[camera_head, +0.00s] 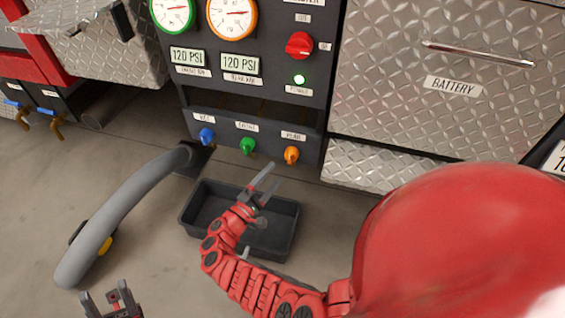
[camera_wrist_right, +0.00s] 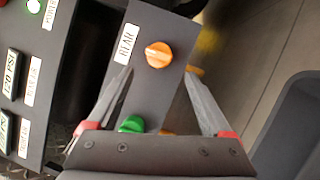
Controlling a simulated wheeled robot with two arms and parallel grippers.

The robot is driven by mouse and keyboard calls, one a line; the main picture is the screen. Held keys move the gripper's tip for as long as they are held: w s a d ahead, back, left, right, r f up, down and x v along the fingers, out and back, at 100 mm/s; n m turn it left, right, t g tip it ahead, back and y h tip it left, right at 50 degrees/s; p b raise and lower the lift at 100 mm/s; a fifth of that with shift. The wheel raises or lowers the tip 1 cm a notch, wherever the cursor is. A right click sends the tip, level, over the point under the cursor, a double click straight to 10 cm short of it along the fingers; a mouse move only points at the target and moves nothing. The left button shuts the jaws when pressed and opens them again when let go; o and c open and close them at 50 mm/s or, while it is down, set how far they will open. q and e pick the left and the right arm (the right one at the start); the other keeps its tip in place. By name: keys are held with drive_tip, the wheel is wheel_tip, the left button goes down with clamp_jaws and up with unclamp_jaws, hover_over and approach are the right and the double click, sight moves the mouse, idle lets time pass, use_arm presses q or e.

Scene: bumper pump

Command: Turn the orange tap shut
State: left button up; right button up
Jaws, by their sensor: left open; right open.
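The orange tap (camera_head: 291,155) is the rightmost of three taps on the lower front of the dark pump panel (camera_head: 225,128). In the right wrist view the orange tap (camera_wrist_right: 158,54) lies ahead of and between the two fingers, apart from them. My right gripper (camera_head: 264,184) is open and empty, below and left of the orange tap in the head view; it also shows in the right wrist view (camera_wrist_right: 155,100). My left gripper (camera_head: 112,300) is open and empty at the bottom left, far from the panel.
The green tap (camera_head: 247,146) and blue tap (camera_head: 206,137) sit left of the orange one. A black tray (camera_head: 285,238) stands on the floor under my right gripper. A grey hose (camera_head: 120,210) curves to the floor at left. A red knob (camera_head: 299,45) and gauges are above.

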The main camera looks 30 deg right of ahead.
drive_tip(key=v, duration=1)
